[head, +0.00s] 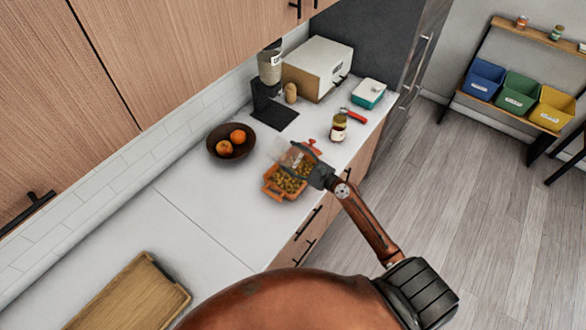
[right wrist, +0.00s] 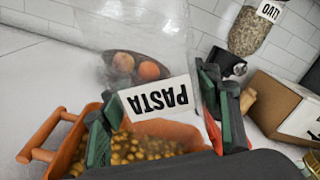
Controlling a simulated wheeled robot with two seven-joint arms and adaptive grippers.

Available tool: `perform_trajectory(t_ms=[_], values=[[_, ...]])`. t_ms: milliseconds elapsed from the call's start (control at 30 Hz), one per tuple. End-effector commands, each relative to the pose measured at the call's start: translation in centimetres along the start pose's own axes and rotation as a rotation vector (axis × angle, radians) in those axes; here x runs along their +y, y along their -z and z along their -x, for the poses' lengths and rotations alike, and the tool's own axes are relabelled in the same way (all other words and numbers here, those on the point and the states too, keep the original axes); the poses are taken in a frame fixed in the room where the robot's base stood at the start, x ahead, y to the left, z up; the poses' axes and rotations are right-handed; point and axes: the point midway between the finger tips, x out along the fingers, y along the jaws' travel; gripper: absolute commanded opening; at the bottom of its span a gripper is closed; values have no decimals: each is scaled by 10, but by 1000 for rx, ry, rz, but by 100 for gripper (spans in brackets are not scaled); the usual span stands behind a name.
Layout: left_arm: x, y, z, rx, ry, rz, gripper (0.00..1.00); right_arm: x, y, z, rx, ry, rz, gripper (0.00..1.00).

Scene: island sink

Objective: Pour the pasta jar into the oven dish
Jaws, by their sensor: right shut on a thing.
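The pasta jar (head: 289,155) is clear, with a white PASTA label. My right gripper (head: 311,170) is shut around it and holds it tilted above the orange oven dish (head: 269,194). In the right wrist view the jar (right wrist: 158,96) is between the two fingers, its label upside down. The jar looks clear and empty, with bowl and dish showing through it. Yellow-brown pasta pieces (head: 286,181) lie in the dish, which also shows below the jar in the right wrist view (right wrist: 42,152). My left gripper is not in view.
A dark bowl (head: 221,151) with orange fruit stands left of the dish. Behind are a sauce jar (head: 338,131), a red-handled thing (head: 356,117), a teal box (head: 368,94) and a cardboard box (head: 308,73). A wooden tray (head: 135,297) lies at the near left; counter between is clear.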

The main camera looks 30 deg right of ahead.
Motion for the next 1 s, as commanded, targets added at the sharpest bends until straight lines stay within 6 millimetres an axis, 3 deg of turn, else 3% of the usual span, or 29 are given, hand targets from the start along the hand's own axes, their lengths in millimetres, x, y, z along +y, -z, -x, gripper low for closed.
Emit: perform_trajectory(t_ms=[1000], values=[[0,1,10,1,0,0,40,-9,-4,0,-2,2,-69,15]])
